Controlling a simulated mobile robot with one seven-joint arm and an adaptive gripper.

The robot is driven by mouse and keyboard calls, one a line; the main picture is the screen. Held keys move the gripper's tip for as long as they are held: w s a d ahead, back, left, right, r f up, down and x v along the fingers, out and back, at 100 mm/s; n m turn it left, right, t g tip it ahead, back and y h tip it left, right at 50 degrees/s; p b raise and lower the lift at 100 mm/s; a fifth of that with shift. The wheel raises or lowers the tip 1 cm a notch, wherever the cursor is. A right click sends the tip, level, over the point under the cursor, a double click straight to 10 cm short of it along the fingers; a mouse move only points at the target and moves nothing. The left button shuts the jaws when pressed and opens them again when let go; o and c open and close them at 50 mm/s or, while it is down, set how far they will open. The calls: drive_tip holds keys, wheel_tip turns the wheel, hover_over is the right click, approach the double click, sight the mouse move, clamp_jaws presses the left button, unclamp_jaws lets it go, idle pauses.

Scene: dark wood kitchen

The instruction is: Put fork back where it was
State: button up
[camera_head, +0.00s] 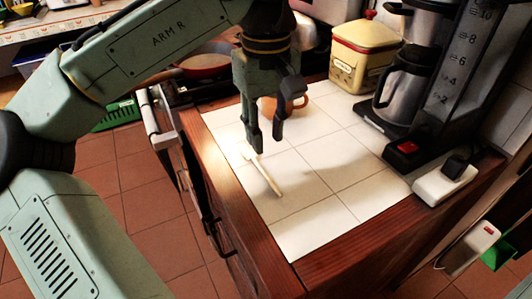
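A pale, thin utensil, apparently the fork (267,180), lies on the white tiled countertop (330,213) near its left edge. It runs diagonally, with its far end toward the upper left, and its tines are too small to make out. My gripper (267,139) points down over the far part of it. The two fingers are spread apart, with a gap between them and nothing seen held. The left finger's tip overlaps the fork in the picture. I cannot tell whether it touches.
An orange mug (292,102) stands behind my gripper. A yellow tin (364,52) is at the back and a coffee maker (412,80) at the right. A white power strip (444,183) lies on the right edge. A pan (205,63) is at back left. The front tiles are clear.

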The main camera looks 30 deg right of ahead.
drive_tip(key=shift+r, duration=1.3)
